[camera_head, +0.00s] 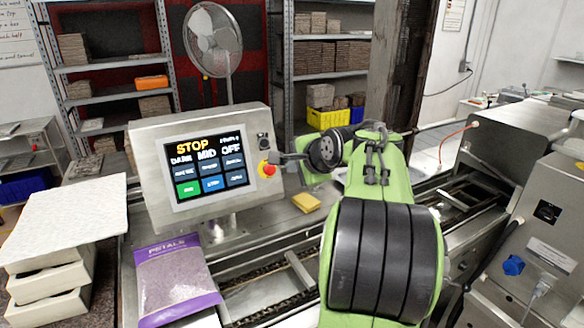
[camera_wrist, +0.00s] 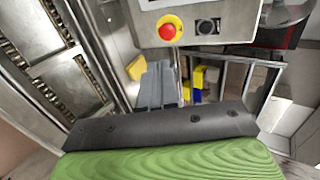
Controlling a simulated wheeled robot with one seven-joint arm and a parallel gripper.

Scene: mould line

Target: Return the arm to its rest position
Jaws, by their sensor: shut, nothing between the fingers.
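My green arm (camera_head: 385,190) reaches from the lower right toward a control panel (camera_head: 150,135). My gripper (camera_head: 274,157) is shut and empty, beside the panel's right edge and close to its red stop button (camera_head: 267,169). I cannot tell in this view whether it touches the button. In the wrist view my gripper (camera_wrist: 160,66) shows as grey fingers lying together, with nothing between them. The red button (camera_wrist: 168,30) on its yellow base is just beyond the fingertips there, with a visible gap in the picture.
A yellow sponge-like block (camera_head: 306,202) lies on the metal line below my gripper. A purple-edged bag (camera_head: 175,280) lies before the panel. A post (camera_head: 400,65) and a fan (camera_head: 213,40) stand behind. Metal machines (camera_head: 530,240) flank the right.

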